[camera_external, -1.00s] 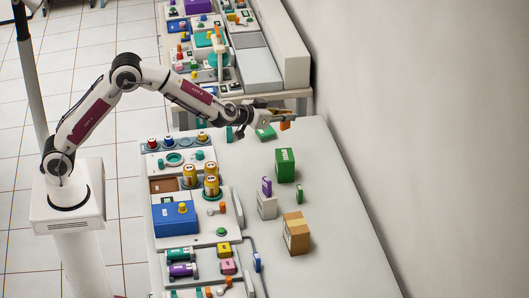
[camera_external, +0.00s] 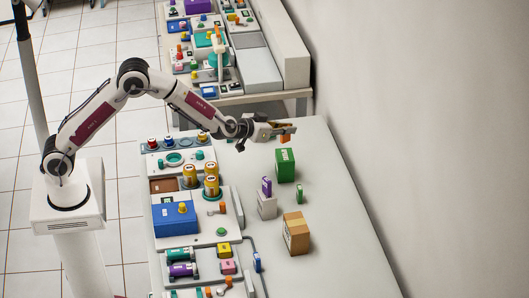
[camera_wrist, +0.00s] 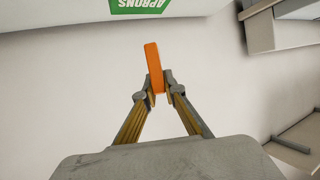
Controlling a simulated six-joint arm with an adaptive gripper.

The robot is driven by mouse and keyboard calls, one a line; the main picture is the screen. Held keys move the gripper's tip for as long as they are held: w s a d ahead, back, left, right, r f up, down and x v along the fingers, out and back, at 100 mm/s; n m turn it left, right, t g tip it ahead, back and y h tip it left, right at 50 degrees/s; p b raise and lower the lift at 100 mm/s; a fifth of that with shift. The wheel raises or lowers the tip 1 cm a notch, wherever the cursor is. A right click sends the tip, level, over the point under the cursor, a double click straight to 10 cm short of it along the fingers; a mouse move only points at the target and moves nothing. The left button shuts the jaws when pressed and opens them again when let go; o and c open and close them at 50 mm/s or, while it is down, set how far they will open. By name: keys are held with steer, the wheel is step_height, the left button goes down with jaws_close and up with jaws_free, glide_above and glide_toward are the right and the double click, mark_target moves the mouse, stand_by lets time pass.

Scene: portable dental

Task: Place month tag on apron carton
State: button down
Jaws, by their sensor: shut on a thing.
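The month tag is an orange piece (camera_external: 285,138), held at the end of my gripper (camera_external: 288,130) just beyond the green carton in the external view. In the wrist view my gripper (camera_wrist: 159,92) is shut on the orange tag (camera_wrist: 154,67), which stands up past the fingertips. The apron carton is green (camera_external: 285,166) and stands on the table below and close to the tag. Its green label reading APRONS (camera_wrist: 141,5) shows upside down at the top edge of the wrist view. The tag appears apart from the carton.
A small grey box (camera_external: 267,209) with a purple tag (camera_external: 266,186) on it, a small green tag (camera_external: 299,194) and a brown carton (camera_external: 297,235) stand nearby. A tray area with yellow-topped jars and a blue case (camera_external: 173,219) lies left. The table's right side is clear.

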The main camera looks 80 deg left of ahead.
mark_target(281, 140)
steer(key=shift+f, duration=0.75)
steer(key=shift+f, duration=0.15)
steer(key=shift+f, duration=1.7)
steer(key=shift+f, duration=0.1)
steer(key=c, duration=2.1)
jaws_free()
steer(key=shift+v, duration=0.9)
steer(key=v, duration=1)
